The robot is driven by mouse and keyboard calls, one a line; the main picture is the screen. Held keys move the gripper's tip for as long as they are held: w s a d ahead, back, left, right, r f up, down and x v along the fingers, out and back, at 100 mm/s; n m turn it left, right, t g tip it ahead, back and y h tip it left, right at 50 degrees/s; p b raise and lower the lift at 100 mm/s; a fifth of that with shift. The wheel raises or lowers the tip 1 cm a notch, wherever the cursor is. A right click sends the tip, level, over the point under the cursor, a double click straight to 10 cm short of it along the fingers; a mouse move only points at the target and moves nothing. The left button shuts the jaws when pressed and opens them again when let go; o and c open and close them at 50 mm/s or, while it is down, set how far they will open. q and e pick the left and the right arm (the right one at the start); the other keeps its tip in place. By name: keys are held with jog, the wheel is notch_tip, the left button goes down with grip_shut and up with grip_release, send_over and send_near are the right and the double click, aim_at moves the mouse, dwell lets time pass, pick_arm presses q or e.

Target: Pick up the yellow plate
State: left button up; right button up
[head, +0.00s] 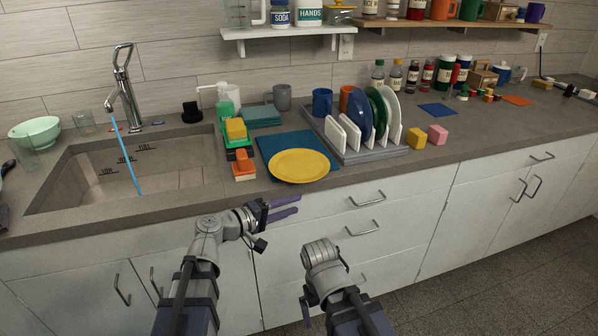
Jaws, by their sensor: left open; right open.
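The yellow plate (299,166) lies flat near the counter's front edge, partly on a dark blue mat (268,143). My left gripper (285,207) is in front of the counter, below and slightly left of the plate. Its purple fingers are apart and empty, pointing right, and it does not touch the plate. My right gripper (306,307) is lower, in front of the drawers, with its fingers turned downward and partly hidden by its own arm. It holds nothing that I can see.
A dish rack (372,155) with upright plates stands right of the yellow plate. Sponges and a brush holder sit to its left, beside the sink (60,183) with running water. Yellow (415,137) and pink blocks (437,135) lie right of the rack.

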aim_at(308, 179)
pick_arm(q)
jog(key=r, duration=0.1)
jog(key=w+r+n+t, duration=0.1)
jog(key=a+r+n+t, duration=0.1)
jog(key=shift+w+a+r+h, duration=0.1)
jog(key=shift+w+r+h, duration=0.2)
jog(key=shift+x, duration=4)
grip_shut()
